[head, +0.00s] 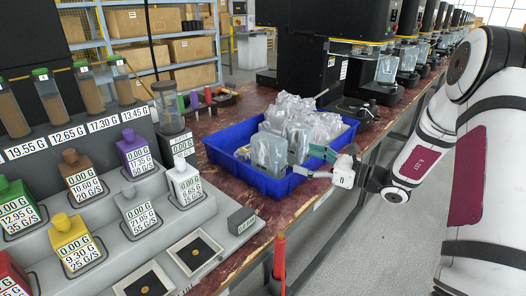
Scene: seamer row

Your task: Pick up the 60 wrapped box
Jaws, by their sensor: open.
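Several wrapped boxes (268,153) in clear, crinkled film are heaped in a blue crate (222,152) on the bench. I cannot read a 60 on any of them. My gripper (300,159) reaches in from the right at the crate's near right side. Its fingers are open and point left towards a grey wrapped box at the front of the heap. I see nothing held between them. The fingers partly hide the boxes behind them, and I cannot tell whether they touch any.
The dark red bench (262,98) carries a stepped stand of coloured, labelled bottles (134,153) at left. Black machines (300,55) line the back. A red post (279,262) rises at the bench's front edge. Grey floor is free at right.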

